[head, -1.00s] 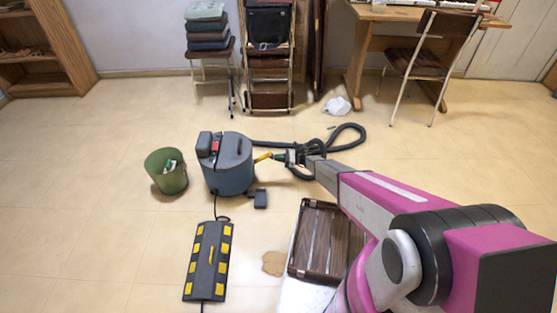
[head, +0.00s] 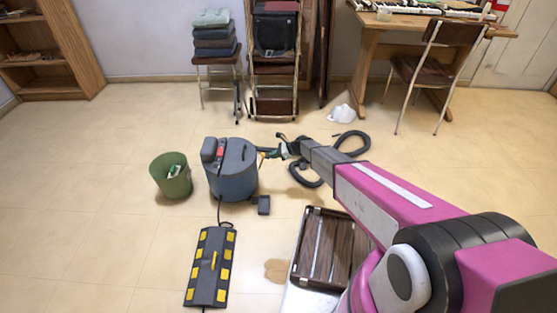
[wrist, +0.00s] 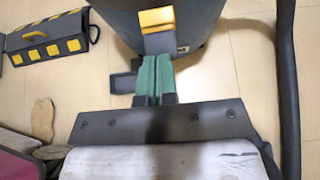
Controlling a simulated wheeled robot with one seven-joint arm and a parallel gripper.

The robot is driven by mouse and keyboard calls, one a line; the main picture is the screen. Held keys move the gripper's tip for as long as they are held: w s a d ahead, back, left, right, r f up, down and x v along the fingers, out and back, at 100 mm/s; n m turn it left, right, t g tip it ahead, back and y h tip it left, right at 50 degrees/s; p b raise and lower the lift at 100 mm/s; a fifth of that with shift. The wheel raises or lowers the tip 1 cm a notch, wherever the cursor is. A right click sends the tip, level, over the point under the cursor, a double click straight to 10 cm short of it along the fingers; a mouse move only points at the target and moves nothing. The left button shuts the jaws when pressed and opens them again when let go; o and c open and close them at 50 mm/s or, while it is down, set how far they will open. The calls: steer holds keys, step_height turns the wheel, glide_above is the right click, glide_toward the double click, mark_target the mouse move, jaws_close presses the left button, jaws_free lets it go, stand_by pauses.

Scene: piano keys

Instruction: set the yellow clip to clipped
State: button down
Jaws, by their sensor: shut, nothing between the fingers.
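The yellow clip (wrist: 157,20) is on the side of a blue-grey canister vacuum (head: 231,172). In the wrist view it is a yellow block at the top centre, with a dark part just below it. My gripper (wrist: 156,58) has green fingers pressed together, with nothing between them. The fingertips are just below the clip, close to the dark part; I cannot tell whether they touch it. In the head view my gripper is at the right side of the vacuum, and only a trace of yellow shows there. Whether the clip is clipped is unclear.
A black hose (head: 352,145) lies on the floor behind my arm and runs along the right in the wrist view. A green bin (head: 171,178) stands left of the vacuum. A black-and-yellow cable ramp (head: 211,266) and a brown slatted crate (head: 327,246) are in front.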

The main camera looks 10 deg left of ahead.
steer(key=shift+s+a+r+h, duration=0.15)
steer(key=shift+a+r+h, duration=0.3)
steer(key=shift+a+h, duration=0.15)
steer(key=shift+r, duration=0.1)
steer(key=shift+r, duration=0.65)
steer(key=shift+d, duration=0.1)
